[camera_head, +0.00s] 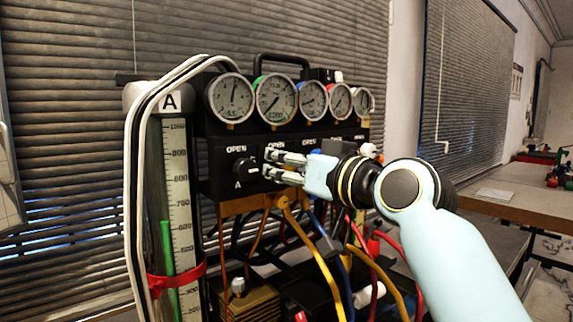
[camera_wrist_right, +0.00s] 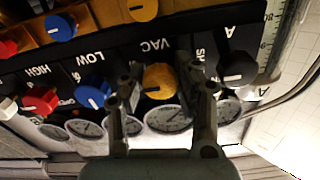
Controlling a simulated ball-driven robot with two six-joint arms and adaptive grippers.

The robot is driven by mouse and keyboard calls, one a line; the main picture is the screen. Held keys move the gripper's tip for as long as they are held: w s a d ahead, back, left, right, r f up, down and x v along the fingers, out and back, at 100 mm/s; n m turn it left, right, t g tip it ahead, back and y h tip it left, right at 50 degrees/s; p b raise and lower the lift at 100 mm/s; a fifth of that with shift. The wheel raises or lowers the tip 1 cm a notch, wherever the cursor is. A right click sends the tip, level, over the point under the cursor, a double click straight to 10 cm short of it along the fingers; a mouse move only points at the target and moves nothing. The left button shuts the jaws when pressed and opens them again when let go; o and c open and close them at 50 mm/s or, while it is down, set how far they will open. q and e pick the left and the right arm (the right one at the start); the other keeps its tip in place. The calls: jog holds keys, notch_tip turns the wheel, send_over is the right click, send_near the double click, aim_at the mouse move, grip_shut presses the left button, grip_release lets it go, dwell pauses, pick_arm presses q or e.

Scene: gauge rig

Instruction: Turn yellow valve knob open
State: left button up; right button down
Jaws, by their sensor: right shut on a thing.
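The yellow valve knob (camera_wrist_right: 159,82) sits on the black panel by the VAC label in the right wrist view. My right gripper (camera_wrist_right: 160,72) has one finger on each side of it and is shut on it. In the head view my right gripper (camera_head: 270,164) reaches in from the right to the panel, just right of the black knob A (camera_head: 243,168). Its fingers hide the yellow knob there. I cannot read how far the knob is turned. My left gripper is not in view.
The black knob (camera_wrist_right: 237,68) and a blue knob (camera_wrist_right: 93,92) flank the yellow one. A row of dial gauges (camera_head: 277,100) stands above the panel. Coloured hoses (camera_head: 322,262) hang below. A tall scaled tube (camera_head: 180,190) stands left. A table (camera_head: 520,205) is at the right.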

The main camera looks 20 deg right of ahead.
jog(key=n+b, duration=0.1)
jog(key=n, duration=0.2)
jog(key=shift+f+n+b, duration=0.1)
jog(key=shift+n+b, duration=0.2)
jog(key=shift+n, duration=0.1)
jog(key=n+b, duration=0.2)
jog(key=n, duration=0.3)
jog(key=n+b, duration=0.2)
jog(key=n, duration=0.2)
jog(key=shift+n, duration=0.4)
jog(key=shift+n+b, duration=0.65)
jog(key=shift+n, duration=1.55)
jog(key=c, duration=0.9)
grip_release()
jog(key=shift+c, duration=0.2)
